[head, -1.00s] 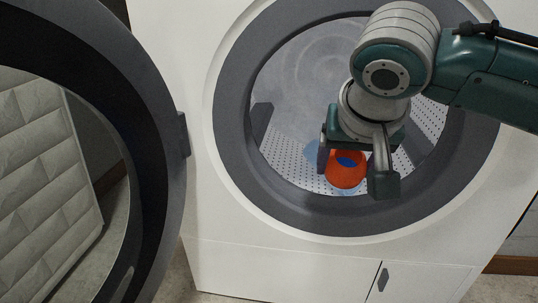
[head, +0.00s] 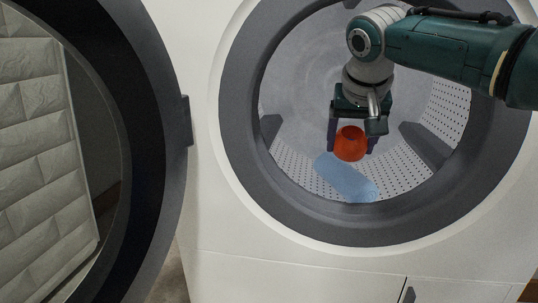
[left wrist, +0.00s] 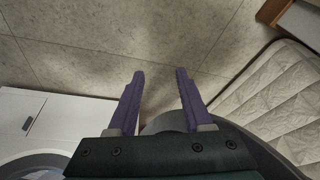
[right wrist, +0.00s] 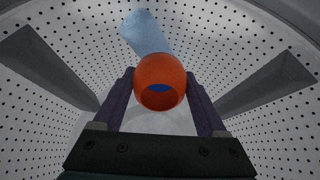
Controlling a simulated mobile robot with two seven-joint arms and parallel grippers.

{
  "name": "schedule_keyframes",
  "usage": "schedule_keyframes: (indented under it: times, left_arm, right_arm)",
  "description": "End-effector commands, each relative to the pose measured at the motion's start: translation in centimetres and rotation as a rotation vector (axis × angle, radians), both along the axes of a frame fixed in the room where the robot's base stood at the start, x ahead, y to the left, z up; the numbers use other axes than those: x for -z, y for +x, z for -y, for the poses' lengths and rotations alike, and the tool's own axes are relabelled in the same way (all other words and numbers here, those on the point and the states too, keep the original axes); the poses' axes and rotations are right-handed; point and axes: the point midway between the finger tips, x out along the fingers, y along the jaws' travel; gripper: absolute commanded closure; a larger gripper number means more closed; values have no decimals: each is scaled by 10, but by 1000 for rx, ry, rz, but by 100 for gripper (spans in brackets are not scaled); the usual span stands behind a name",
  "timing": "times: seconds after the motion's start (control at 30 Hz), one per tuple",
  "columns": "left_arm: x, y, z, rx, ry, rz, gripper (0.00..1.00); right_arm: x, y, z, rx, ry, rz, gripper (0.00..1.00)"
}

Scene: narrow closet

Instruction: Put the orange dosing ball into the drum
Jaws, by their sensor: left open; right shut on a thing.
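The orange dosing ball (head: 350,144) is held between the fingers of my right gripper (head: 351,135), inside the opening of the drum (head: 310,90). The ball also shows in the right wrist view (right wrist: 160,80), between the two purple fingers, with its hollow opening and blue inside visible. The perforated drum wall (right wrist: 70,60) lies beyond it, and the ball appears above the drum floor. My left gripper (left wrist: 160,98) is open and empty in the left wrist view, over the floor; it is not in the head view.
A light blue cloth-like piece (head: 345,178) lies on the drum floor below the ball. Grey paddles (head: 425,143) stick out from the drum wall. The round machine door (head: 160,130) stands open at the left. A quilted mattress (left wrist: 275,95) stands beside it.

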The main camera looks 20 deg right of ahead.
Motion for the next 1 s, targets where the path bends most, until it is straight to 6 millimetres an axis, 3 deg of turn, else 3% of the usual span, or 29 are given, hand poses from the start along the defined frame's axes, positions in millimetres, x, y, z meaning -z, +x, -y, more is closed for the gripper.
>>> schedule_keyframes:
  times: [0.43, 0.47, 0.67, 1.0]
  left_arm:
    - [7, 0, -2, 4, 7, 0, 50]
    - [7, 0, -2, 4, 7, 0, 50]
    - [7, 0, -1, 4, 5, 0, 50]
    - [7, 0, 0, -1, -1, -1, 50]
  right_arm:
    - [0, 5, 3, -1, 1, 0, 78]
    - [0, 5, 3, -1, 1, 0, 22]
    - [0, 4, 3, -1, 1, 0, 0]
    - [1, 4, 3, -1, 2, -1, 0]
